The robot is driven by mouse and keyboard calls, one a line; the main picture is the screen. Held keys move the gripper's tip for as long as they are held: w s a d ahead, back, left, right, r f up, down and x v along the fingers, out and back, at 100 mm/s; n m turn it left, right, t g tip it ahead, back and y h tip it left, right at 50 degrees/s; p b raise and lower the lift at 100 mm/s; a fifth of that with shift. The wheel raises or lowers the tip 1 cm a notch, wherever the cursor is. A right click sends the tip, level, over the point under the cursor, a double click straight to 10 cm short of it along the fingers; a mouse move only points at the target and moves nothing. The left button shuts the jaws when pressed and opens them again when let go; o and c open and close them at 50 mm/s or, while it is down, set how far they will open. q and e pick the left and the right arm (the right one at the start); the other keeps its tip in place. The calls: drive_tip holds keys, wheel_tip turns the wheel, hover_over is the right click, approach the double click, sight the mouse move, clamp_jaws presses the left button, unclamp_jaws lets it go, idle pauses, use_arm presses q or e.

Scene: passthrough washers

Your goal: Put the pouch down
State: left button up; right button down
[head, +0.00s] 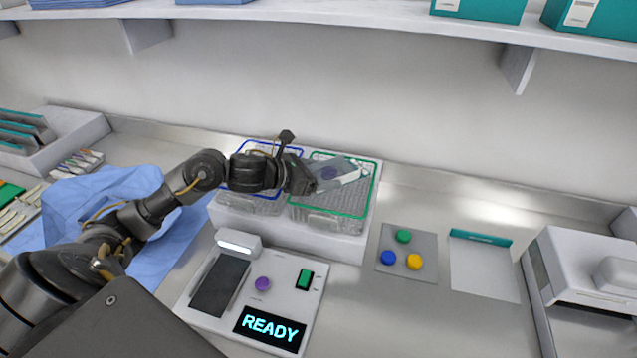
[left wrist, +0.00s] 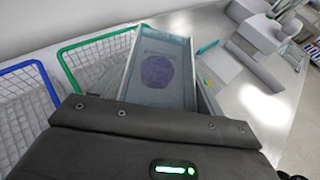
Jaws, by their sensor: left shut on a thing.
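The pouch (head: 338,174) is a flat, clear and pale blue packet with a round purple spot. My left gripper (head: 312,178) is shut on its left end and holds it over the green-rimmed wire basket (head: 362,206). In the left wrist view the pouch (left wrist: 158,72) sticks out past my gripper, over the right part of the green-rimmed basket (left wrist: 82,50). I cannot tell whether the pouch touches the basket. The blue-rimmed basket (head: 247,207) stands to the left, partly hidden by my arm. My right gripper is not in view.
A device reading READY (head: 268,328) stands in front of the baskets. A pad with green, blue and yellow buttons (head: 408,252) and a white sheet (head: 484,270) lie to the right. Blue cloth (head: 180,238) lies under my left arm. A shelf (head: 330,14) runs above.

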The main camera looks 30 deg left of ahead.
use_arm(q)
drive_tip(key=shift+a+f, duration=0.35)
drive_tip(key=shift+f, duration=0.1)
wheel_tip(320, 180, down, 3)
drive_tip(key=shift+a+r+p, duration=0.1)
drive_tip(key=shift+a+p, duration=0.05)
drive_tip(key=shift+p, duration=1)
drive_tip(key=shift+f, duration=0.2)
drive_tip(key=shift+w, duration=0.1)
drive_tip(key=shift+f, duration=0.1)
drive_tip(key=shift+f+b, duration=0.6)
drive_tip(key=shift+b, duration=0.45)
drive_tip(key=o, duration=0.9)
drive_tip(key=shift+f, duration=0.1)
drive_tip(key=shift+o, duration=0.2)
